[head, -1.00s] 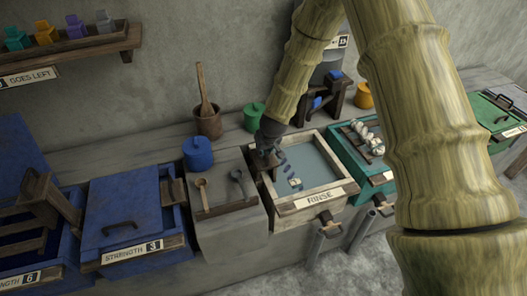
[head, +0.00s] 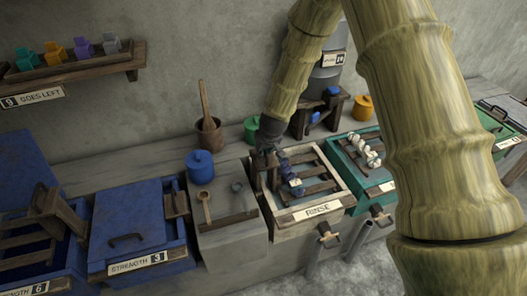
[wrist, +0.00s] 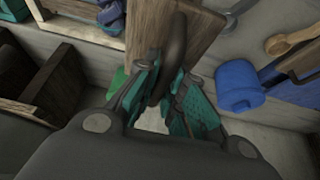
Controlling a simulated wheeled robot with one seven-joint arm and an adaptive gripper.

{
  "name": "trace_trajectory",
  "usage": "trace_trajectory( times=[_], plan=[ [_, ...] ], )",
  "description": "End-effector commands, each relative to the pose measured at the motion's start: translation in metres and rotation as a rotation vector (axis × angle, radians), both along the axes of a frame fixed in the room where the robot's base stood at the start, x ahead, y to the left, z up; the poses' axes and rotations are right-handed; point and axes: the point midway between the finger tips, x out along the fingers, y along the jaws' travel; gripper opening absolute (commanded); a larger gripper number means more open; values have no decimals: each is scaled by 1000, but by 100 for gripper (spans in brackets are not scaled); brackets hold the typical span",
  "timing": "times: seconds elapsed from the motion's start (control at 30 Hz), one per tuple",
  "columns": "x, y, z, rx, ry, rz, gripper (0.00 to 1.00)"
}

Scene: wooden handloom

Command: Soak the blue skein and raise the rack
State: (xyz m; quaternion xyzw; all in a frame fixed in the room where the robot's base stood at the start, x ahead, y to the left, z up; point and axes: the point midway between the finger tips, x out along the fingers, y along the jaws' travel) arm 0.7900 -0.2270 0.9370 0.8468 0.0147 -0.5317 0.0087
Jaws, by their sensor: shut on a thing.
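The dark blue skein (head: 289,172), with a small pale tag, lies across the wooden slats of the rack (head: 318,187) in the RINSE vat (head: 322,208). The slats show clearly, level with or above the vat's rim. My gripper (head: 264,160) is at the rack's back left post. The handle's lower part is hidden between the fingers.
Left stand a lidded blue STRENGTH 3 vat (head: 135,222) and an open STRENGTH 6 vat (head: 40,255) with a tilted rack. A teal vat (head: 372,183) with white skeins stands right. A blue jar (head: 200,166) and ladles are close by.

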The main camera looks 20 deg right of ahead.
Motion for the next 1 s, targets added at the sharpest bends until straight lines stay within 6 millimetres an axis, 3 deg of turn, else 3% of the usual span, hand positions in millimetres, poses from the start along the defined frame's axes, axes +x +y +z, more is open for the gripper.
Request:
trace_trajectory(
  times=[0.03, 0.5, 0.87, 0.9, 1.0],
  plan=[
    [2, 0, 9, -1, -5, 0, 0],
    [2, 0, 42, -1, -5, 0, 0],
    [3, 0, 46, -2, -7, 0, 0],
    [3, 0, 46, -2, -7, 0, 19],
    [2, 0, 45, -1, -5, 0, 37]
  ],
)
